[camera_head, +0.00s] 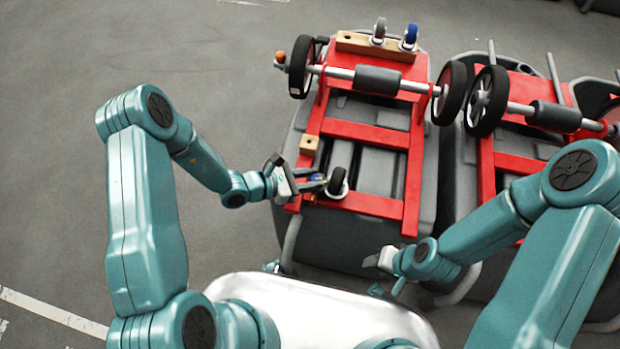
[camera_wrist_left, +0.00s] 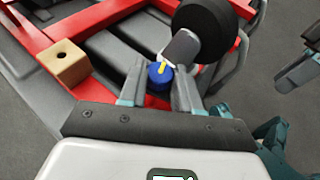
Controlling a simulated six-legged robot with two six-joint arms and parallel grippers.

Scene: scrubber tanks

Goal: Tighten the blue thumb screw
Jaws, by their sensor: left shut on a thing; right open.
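The blue thumb screw (camera_wrist_left: 159,77) has a yellow mark on its top and sits between my left fingers in the left wrist view. In the head view the screw (camera_head: 318,177) is a small blue spot beside a black wheel (camera_head: 338,181). My left gripper (camera_head: 314,184) is shut on the screw; its fingers also show in the wrist view (camera_wrist_left: 157,92). My right gripper (camera_head: 378,261) is open and empty, low and apart from the screw.
A red frame (camera_head: 365,133) lies on a grey tank. A wooden block with a hole (camera_head: 309,144) sits on it beside the left gripper. A second tank unit stands right. Floor (camera_head: 150,50) at left is clear.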

